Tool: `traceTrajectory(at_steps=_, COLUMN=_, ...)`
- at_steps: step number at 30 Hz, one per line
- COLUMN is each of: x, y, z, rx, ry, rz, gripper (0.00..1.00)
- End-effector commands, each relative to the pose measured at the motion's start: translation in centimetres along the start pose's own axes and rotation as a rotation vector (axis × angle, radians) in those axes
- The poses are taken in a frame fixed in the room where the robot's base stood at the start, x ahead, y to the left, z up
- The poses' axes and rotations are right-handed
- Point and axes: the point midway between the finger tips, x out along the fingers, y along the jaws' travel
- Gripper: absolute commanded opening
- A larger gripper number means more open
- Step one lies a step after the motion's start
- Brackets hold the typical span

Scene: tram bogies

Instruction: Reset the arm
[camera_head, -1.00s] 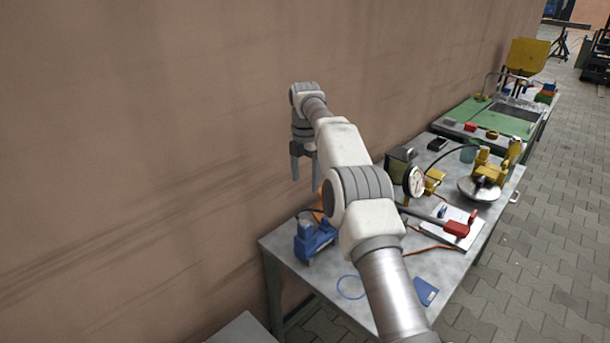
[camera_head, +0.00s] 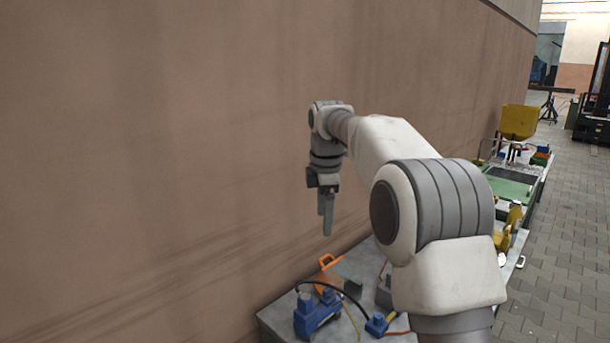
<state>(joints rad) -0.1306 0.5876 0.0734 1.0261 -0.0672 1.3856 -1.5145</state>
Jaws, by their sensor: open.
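My arm reaches up from the lower right and bends to the left in the head view. My gripper (camera_head: 326,215) hangs at its end with the fingers pointing down, in the air near the brown wall. The fingers overlap from this angle, so the gap between them hardly shows. I see nothing held in it. Below it lies a grey workbench (camera_head: 275,319) with a blue tool (camera_head: 315,314) and an orange object (camera_head: 327,272) on it. My arm hides much of the bench.
The brown wall (camera_head: 150,150) fills the left side. Beyond my arm stand a green-topped table (camera_head: 512,187) and a yellow bin (camera_head: 519,121). A paved floor (camera_head: 570,240) lies open at the right.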

Motion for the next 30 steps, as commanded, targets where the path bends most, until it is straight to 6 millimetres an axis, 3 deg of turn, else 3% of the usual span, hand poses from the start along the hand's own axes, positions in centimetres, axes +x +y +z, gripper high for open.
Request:
traceTrajectory(at_steps=1, x=-1.4, y=-1.1, z=0.4, rx=0.059, ry=-0.002, rz=0.016, gripper=0.8)
traceTrajectory(at_steps=6, x=-4.8, y=-5.0, z=1.5, rx=0.269, ry=-0.001, rz=0.061, gripper=0.8)
traceTrajectory(at_steps=15, x=-8.5, y=-13.1, z=3.1, rx=0.646, ry=0.023, rz=0.139, gripper=0.8)
traceTrajectory(at_steps=22, x=-9.5, y=-20.1, z=4.0, rx=0.939, ry=0.063, rz=0.196, gripper=0.8)
traceTrajectory(at_steps=30, x=-8.2, y=-28.5, z=4.5, rx=1.283, ry=0.135, rz=0.252, gripper=0.8)
